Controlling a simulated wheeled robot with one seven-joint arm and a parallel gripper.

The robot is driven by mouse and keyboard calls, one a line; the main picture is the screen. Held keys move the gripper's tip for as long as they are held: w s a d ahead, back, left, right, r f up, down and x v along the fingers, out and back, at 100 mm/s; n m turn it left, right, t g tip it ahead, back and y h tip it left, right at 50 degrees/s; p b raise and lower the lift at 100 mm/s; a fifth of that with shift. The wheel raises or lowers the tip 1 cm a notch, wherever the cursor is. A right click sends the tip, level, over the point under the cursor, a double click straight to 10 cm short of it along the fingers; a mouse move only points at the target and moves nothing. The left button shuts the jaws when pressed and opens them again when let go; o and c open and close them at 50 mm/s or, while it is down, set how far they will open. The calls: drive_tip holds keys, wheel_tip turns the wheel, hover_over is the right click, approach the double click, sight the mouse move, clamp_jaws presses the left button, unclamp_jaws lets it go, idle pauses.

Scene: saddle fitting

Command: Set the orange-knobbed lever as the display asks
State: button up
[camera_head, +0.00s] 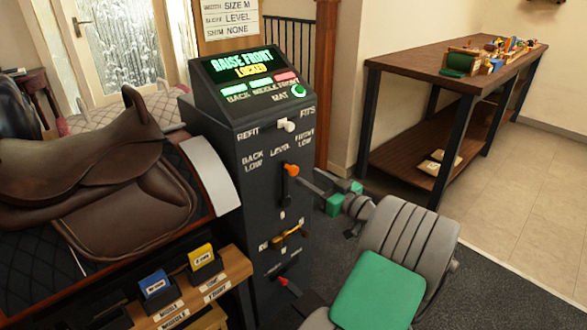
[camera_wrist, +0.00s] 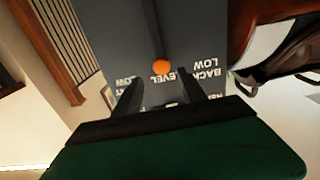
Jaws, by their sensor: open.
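The orange knob (camera_head: 291,170) sits on top of the lever on the dark console, just below the LEVEL label, between BACK LOW and FRONT LOW. The display (camera_head: 241,64) reads "RAISE FRONT" and "LOCKED". Below it the BACK and MIDDLE lights are green and the FRONT light is red. My gripper (camera_head: 316,184) is open and empty, just right of the knob and apart from it. In the wrist view the orange knob (camera_wrist: 161,67) shows ahead, centred between and beyond my two open fingers (camera_wrist: 160,92).
The console (camera_head: 260,215) also has a white knob (camera_head: 284,125), a yellow handle (camera_head: 288,236) and a red-tipped lever (camera_head: 283,281). A brown saddle (camera_head: 95,170) stands at left. Blue (camera_head: 154,283) and yellow (camera_head: 201,256) pieces sit in holders. A workbench (camera_head: 430,57) stands at right.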

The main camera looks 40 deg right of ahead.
sight(296, 171)
drive_tip(key=p, duration=0.1)
drive_tip(key=w+p, duration=0.1)
drive_tip(key=p, duration=0.1)
drive_tip(key=w+p, duration=0.1)
drive_tip(key=shift+a+r+p, duration=0.3)
drive_tip(key=shift+r+p, duration=0.05)
drive_tip(key=w, duration=0.2)
drive_tip(key=w+f+b, duration=0.1)
drive_tip(key=w, duration=0.1)
drive_tip(key=shift+w+a, duration=0.1)
drive_tip(key=shift+w, duration=0.5)
clamp_jaws()
idle(0.3)
